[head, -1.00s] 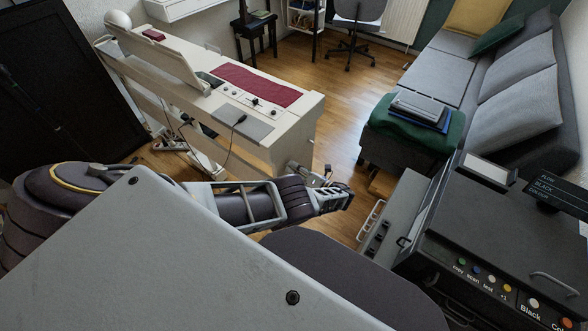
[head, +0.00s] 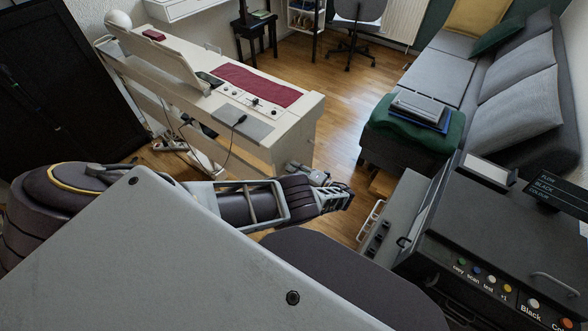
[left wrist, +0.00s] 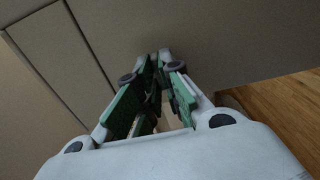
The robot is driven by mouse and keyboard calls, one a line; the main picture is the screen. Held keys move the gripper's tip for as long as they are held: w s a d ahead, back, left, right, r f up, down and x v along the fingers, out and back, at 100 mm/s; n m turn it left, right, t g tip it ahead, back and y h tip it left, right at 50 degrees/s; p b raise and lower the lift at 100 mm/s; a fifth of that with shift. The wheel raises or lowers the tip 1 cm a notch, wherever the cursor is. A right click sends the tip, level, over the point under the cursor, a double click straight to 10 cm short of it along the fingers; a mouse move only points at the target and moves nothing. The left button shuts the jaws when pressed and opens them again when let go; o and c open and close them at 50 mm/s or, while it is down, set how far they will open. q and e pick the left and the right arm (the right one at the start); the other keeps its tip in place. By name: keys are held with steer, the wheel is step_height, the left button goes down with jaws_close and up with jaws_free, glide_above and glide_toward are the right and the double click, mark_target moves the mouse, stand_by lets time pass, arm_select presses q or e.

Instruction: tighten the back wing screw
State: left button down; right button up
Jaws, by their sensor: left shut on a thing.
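The white digital piano (head: 287,117) stands at upper middle in the head view, with its near end panel facing my left arm. My left gripper (head: 300,171) is at the lower part of that end. In the left wrist view the gripper (left wrist: 160,62) has its green-padded fingers drawn together at the tips, against the beige panel (left wrist: 235,45). It is shut on the back wing screw, which the fingers hide almost wholly. I cannot make out its wings or how far it is turned. My right gripper is not in view.
A dark printer (head: 500,235) stands close on the right of my arm. Wood floor (head: 345,125) is free between piano and sofa. Cables hang under the piano.

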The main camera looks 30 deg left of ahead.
arm_select(q)
steer(key=shift+w, duration=0.1)
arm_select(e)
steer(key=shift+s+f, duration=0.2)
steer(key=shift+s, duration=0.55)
arm_select(q)
steer(key=c, duration=1.7)
jaws_free()
steer(key=shift+o, duration=0.5)
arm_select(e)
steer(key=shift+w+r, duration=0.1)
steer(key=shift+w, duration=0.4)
arm_select(q)
steer(key=shift+n, duration=0.3)
